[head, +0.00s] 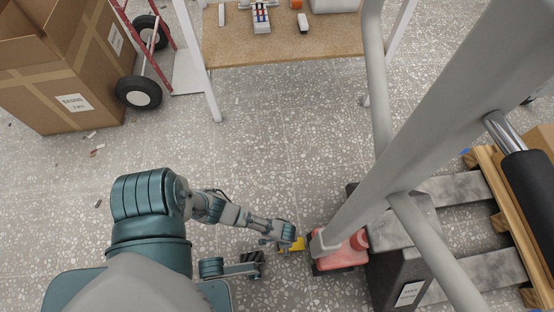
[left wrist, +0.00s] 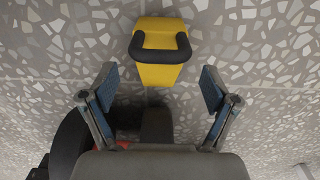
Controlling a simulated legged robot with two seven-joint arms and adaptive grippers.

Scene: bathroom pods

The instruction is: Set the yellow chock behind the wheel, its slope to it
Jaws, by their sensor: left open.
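The yellow chock (head: 297,244) lies on the speckled floor, just left of the pallet truck's red base, partly covered by my left gripper (head: 283,242) in the head view. In the left wrist view, the chock (left wrist: 158,75) has a black looped handle and lies beyond the fingertips, centred between them. My left gripper (left wrist: 160,88) is open and empty, its blue-padded fingers apart. A dark rounded shape (left wrist: 72,148), perhaps the wheel, shows at the lower left of the wrist view, partly hidden by the gripper. No wheel shows clearly by the chock in the head view. My right gripper is not in view.
The pallet truck's red base (head: 343,251) and grey handle frame (head: 425,125) stand at the right, by a wooden pallet (head: 512,215). A table (head: 285,45) is at the back. A cardboard box (head: 65,75) and hand truck (head: 148,45) are back left. The middle floor is clear.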

